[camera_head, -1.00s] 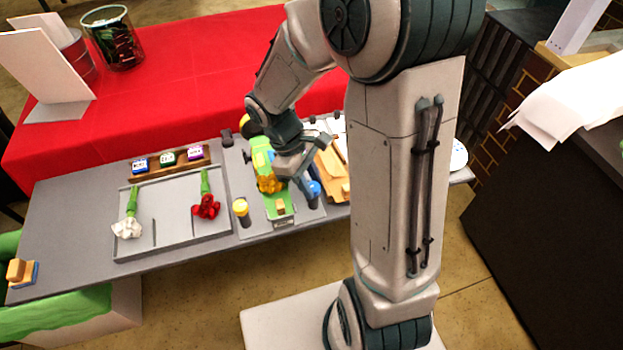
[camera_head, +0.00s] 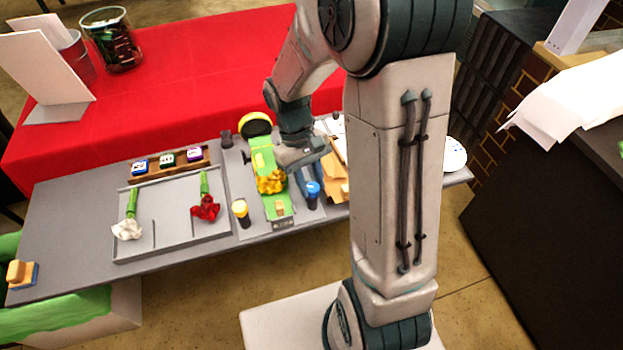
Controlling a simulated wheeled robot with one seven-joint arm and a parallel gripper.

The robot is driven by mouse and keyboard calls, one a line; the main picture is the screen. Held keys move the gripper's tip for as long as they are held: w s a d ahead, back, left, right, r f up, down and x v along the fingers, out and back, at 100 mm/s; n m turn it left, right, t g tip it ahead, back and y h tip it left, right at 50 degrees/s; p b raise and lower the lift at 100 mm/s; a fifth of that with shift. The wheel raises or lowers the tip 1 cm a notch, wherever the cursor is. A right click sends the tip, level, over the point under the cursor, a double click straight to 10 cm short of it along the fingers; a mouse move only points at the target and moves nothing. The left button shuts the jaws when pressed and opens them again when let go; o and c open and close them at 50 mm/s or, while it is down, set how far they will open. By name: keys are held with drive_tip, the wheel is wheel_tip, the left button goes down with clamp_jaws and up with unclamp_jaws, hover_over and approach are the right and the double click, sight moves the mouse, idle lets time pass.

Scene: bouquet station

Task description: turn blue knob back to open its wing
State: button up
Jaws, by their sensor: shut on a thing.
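The blue knob (camera_head: 313,188) stands on a dark post at the front right of the green bouquet fixture (camera_head: 267,207). It is in plain view. A dark blue bar (camera_head: 300,181) runs beside it, on its left and behind. My gripper (camera_head: 306,160) is above and behind the knob, over the fixture's right side, and looks apart from the knob's cap. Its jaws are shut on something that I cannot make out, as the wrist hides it. A yellow bunch (camera_head: 270,182) lies on the green fixture. A yellow knob (camera_head: 240,208) stands at the front left.
A grey tray (camera_head: 175,228) to the left holds a white flower (camera_head: 127,229) and a red flower (camera_head: 206,208). A yellow disc (camera_head: 257,123) stands behind the fixture. Orange-brown pieces (camera_head: 335,180) lie close on the right. A red-covered table (camera_head: 180,80) is behind.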

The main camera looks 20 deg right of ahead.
drive_tip(key=m+y, duration=0.1)
drive_tip(key=m, duration=0.3)
drive_tip(key=m+y, duration=0.1)
drive_tip(key=m, duration=0.1)
drive_tip(key=shift+d+m+y, duration=0.25)
drive_tip(key=shift+m+y, duration=0.05)
drive_tip(key=m+y, duration=0.1)
drive_tip(key=m, duration=0.1)
drive_tip(key=m+t, duration=0.1)
drive_tip(key=m, duration=0.2)
drive_tip(key=shift+d+m+y, duration=0.15)
drive_tip(key=shift+m+y, duration=0.15)
drive_tip(key=shift+y, duration=0.1)
drive_tip(key=o, duration=1)
drive_tip(key=shift+c, duration=0.2)
drive_tip(key=shift+r, duration=0.1)
drive_tip(key=v, duration=1.3)
drive_tip(key=shift+d+r, duration=0.3)
drive_tip(key=shift+r, duration=0.05)
drive_tip(key=shift+s+a, duration=0.1)
drive_tip(key=shift+s, duration=0.1)
